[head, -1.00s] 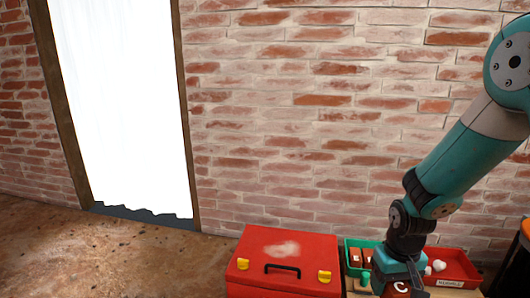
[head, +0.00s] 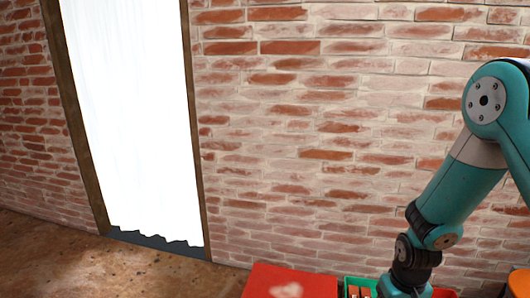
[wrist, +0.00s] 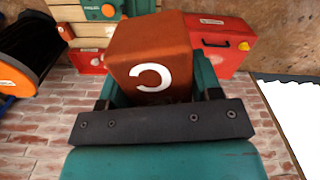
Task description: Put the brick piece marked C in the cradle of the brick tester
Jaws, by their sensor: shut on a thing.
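The brick piece marked C (wrist: 158,68) is an orange-brown block with a white C, which looks reversed in the wrist view. My gripper (wrist: 155,88) is shut on it, with one teal finger on each side. In the head view my gripper and the piece are cut off below the bottom edge; only my arm shows at the right. I cannot make out the brick tester's cradle in any view. A black and orange thing (wrist: 28,50) at the left of the wrist view is only partly seen, and I cannot tell what it is.
A red toolbox (head: 290,284) stands by the brick wall (head: 320,130); it also shows in the wrist view (wrist: 222,42). Beside it are a green tray (head: 352,281) and a red tray (wrist: 85,62) on a wooden top. A bright white doorway (head: 135,120) is at left.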

